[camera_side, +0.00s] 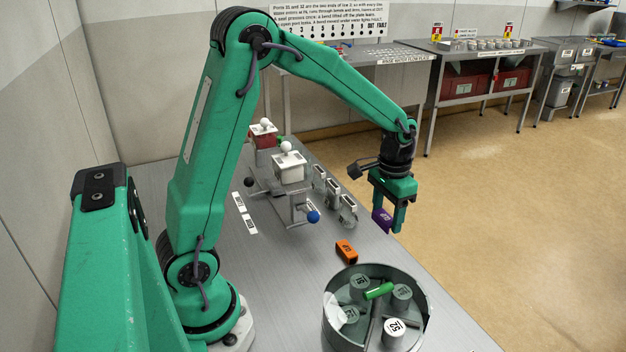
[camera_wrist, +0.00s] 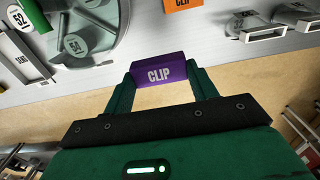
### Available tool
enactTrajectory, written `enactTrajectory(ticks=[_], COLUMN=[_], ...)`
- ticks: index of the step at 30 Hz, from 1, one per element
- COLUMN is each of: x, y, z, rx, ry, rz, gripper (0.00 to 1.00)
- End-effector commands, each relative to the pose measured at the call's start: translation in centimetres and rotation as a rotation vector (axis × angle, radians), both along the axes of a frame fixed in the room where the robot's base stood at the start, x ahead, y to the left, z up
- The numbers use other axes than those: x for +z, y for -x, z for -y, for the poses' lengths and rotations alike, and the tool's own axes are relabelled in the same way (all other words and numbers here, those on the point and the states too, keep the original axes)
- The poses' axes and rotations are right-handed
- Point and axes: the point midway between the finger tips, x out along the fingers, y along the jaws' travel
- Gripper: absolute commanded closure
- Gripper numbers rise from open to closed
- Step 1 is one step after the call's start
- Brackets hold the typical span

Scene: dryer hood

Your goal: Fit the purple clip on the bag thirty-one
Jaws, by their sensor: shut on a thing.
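My gripper (camera_side: 389,213) is shut on the purple clip (camera_side: 382,220), a small block held between the fingertips, above the table's right edge. In the wrist view the purple clip (camera_wrist: 160,73) spans both fingers of my gripper (camera_wrist: 162,80) and bears the word CLIP. It is clear of other things there, with the table edge and tan floor behind it. I cannot make out a bag marked thirty-one in either view.
An orange block (camera_side: 346,251) lies on the grey table (camera_side: 285,262). A round grey bin (camera_side: 330,318) at the front holds numbered cylinders and a green piece (camera_side: 379,291). Metal brackets (camera_side: 333,190) and a stand with a blue knob (camera_side: 313,217) are left of my gripper.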

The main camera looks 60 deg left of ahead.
Motion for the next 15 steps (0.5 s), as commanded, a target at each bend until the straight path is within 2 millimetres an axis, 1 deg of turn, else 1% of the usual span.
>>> enactTrajectory(ticks=[1, 5, 6, 10, 15], x=[0.0, 0.2, 0.3, 0.5, 0.6], y=[-0.4, -1.4, -1.6, -2.0, -1.9], z=[-1.5, -5.4, -6.6, -10.7, -16.2], rx=[0.008, 0.008, 0.008, 0.008, 0.007], ry=[0.000, 0.000, 0.000, 0.000, 0.000], rz=[-0.001, 0.000, 0.000, 0.000, -0.001], gripper=[0.64, 0.64, 0.64, 0.64, 0.64])
